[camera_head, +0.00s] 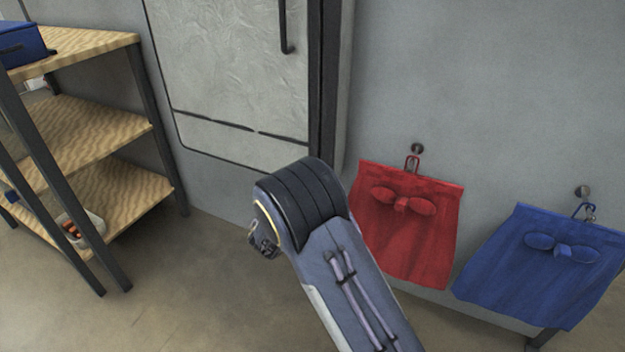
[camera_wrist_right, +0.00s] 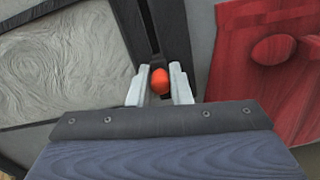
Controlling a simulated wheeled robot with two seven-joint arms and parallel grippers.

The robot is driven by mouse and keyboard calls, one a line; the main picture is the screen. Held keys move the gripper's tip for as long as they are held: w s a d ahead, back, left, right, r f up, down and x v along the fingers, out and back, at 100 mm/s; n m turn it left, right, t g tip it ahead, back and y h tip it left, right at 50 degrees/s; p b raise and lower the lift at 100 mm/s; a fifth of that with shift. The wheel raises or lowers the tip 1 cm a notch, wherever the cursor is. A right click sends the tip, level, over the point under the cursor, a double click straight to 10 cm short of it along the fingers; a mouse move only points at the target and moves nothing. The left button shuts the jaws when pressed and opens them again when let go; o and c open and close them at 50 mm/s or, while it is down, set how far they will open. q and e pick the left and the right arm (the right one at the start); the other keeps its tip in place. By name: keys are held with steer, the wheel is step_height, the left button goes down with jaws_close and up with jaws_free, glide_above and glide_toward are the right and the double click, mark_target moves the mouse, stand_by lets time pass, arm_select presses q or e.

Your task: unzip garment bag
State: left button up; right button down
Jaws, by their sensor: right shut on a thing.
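The garment bag hangs against the grey wall, with a pale crinkled panel (camera_head: 235,70) edged in dark trim. The panel also shows at the left in the right wrist view (camera_wrist_right: 70,60). A dark vertical strip (camera_head: 323,80) runs down the bag's right side. In the right wrist view my right gripper (camera_wrist_right: 159,68) is shut on a small orange-red pull (camera_wrist_right: 160,82), at the lower end of the dark strip. In the head view my right arm comes in from below, and its wrist hides the fingers and the pull. My left gripper is out of view.
A red cloth bag (camera_head: 405,240) and a blue cloth bag (camera_head: 545,270) hang from wall hooks at the right, the red one close beside my right arm. A wooden shelf unit (camera_head: 100,130) stands at the left, with a blue case (camera_head: 22,45) on top.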

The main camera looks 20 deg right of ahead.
steer(key=shift+s+f, duration=0.1)
steer(key=shift+f, duration=0.2)
steer(key=c, duration=1.3)
jaws_free()
steer(key=shift+c, duration=0.2)
steer(key=shift+r, duration=0.1)
steer(key=p+v, duration=0.2)
steer(key=v, duration=0.5)
steer(key=shift+s+a, duration=0.2)
steer(key=shift+a, duration=0.05)
